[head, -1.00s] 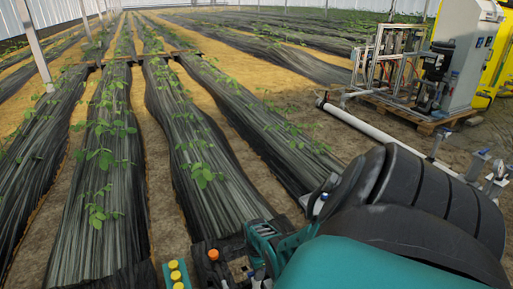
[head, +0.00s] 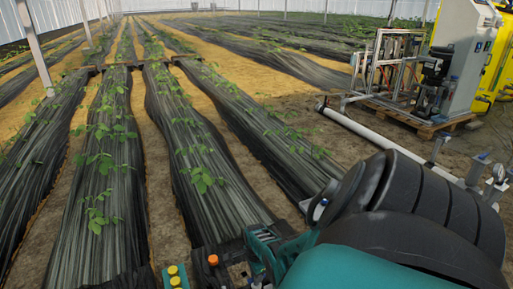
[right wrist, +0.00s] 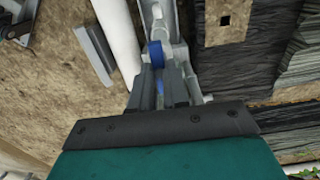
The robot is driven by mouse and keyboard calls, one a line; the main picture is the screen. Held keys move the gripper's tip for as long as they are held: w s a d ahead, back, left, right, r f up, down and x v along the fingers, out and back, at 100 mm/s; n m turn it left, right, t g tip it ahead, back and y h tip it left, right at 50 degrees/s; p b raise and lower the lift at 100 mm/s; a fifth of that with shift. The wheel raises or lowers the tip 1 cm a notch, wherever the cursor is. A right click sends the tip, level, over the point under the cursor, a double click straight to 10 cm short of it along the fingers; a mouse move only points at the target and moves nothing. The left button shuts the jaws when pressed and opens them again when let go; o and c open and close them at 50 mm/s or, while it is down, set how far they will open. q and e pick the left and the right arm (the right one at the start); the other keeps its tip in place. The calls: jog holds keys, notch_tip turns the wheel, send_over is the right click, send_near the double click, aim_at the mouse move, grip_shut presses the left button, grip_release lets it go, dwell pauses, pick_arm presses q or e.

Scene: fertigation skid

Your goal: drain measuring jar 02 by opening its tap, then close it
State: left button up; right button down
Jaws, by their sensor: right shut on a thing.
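In the right wrist view my right gripper (right wrist: 158,72) is shut on a small blue part that looks like the tap's handle (right wrist: 156,54). A pale grey fitting (right wrist: 168,22) runs away from it beyond the fingertips. I cannot read a label, and no jar with a level shows clearly in either view. In the head view my right arm covers the lower right and hides most of the work spot. My left gripper is not in view.
A white pipe (head: 380,142) lies along the ground towards a pallet skid (head: 405,112) with a grey cabinet (head: 466,55). Grey posts (head: 438,148) stand on the pipe. Black-covered crop rows (head: 215,180) fill the left. A white pipe (right wrist: 117,40) also passes close left of the gripper.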

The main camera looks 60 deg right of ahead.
jog(key=c, duration=1.1)
grip_release()
jog(key=shift+r+p, duration=0.45)
jog(key=shift+r, duration=0.05)
pick_arm(q)
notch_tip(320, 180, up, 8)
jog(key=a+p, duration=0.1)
jog(key=p, duration=0.8)
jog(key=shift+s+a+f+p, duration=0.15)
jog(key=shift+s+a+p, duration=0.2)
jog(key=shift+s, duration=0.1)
pick_arm(e)
notch_tip(320, 180, up, 12)
jog(key=shift+f, duration=0.1)
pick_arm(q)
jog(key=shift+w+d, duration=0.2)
